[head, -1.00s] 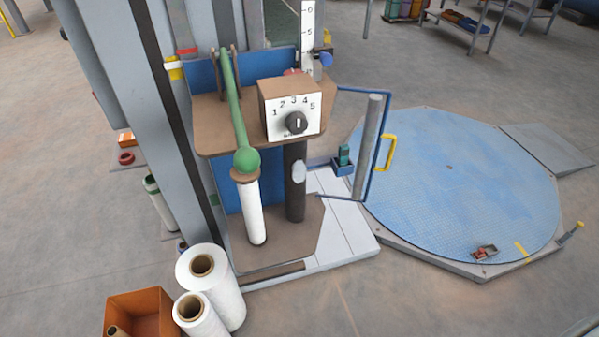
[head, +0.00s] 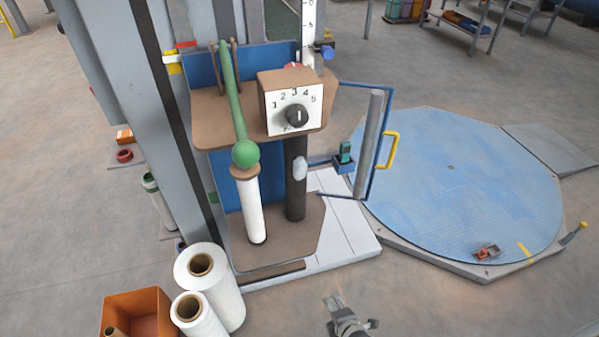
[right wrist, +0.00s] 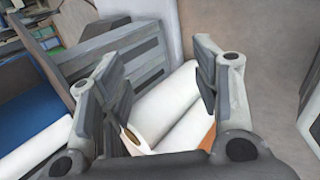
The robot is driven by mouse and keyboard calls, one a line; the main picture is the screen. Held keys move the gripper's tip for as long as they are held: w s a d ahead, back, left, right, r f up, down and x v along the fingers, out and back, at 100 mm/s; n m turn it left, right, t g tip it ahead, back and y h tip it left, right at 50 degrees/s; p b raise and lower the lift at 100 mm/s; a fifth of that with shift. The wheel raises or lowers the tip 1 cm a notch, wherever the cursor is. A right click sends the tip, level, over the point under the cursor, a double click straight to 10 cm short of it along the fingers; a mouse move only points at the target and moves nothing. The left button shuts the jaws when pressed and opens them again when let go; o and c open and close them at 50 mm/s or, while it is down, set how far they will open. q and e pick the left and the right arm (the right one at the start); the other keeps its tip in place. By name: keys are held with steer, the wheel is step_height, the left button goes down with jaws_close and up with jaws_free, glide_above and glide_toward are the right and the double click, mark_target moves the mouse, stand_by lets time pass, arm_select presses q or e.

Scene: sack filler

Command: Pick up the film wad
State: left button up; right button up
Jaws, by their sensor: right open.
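A small pale grey lump, which looks like the film wad (head: 300,168), sits against the dark upright roller (head: 295,195) of the wrapping machine, about halfway up. My right gripper (head: 336,304) has its tip in the head view at the bottom edge, below and a little right of the wad and well apart from it. In the right wrist view the right gripper (right wrist: 160,85) has its fingers wide apart, with nothing held between them. The wad cannot be made out in the right wrist view. My left gripper is not in view.
White film rolls (head: 212,285) stand on the floor at lower left, beside an orange bin (head: 150,305). A green-knobbed lever (head: 245,155) and dial box (head: 290,105) overhang the roller. A blue frame (head: 388,115) juts out right, near the blue turntable (head: 450,190).

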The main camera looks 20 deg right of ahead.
steer(key=w+a+r+n+t, duration=0.25)
steer(key=w+r+n, duration=0.35)
steer(key=w+r, duration=0.45)
steer(key=n+t+b, duration=0.2)
steer(key=n+t, duration=0.5)
steer(key=n, duration=0.4)
glide_toward(301, 164)
steer(key=shift+w+f, duration=0.2)
steer(key=shift+w, duration=4.9)
steer(key=c, duration=0.9)
steer(key=shift+r, duration=0.1)
steer(key=shift+c, duration=0.2)
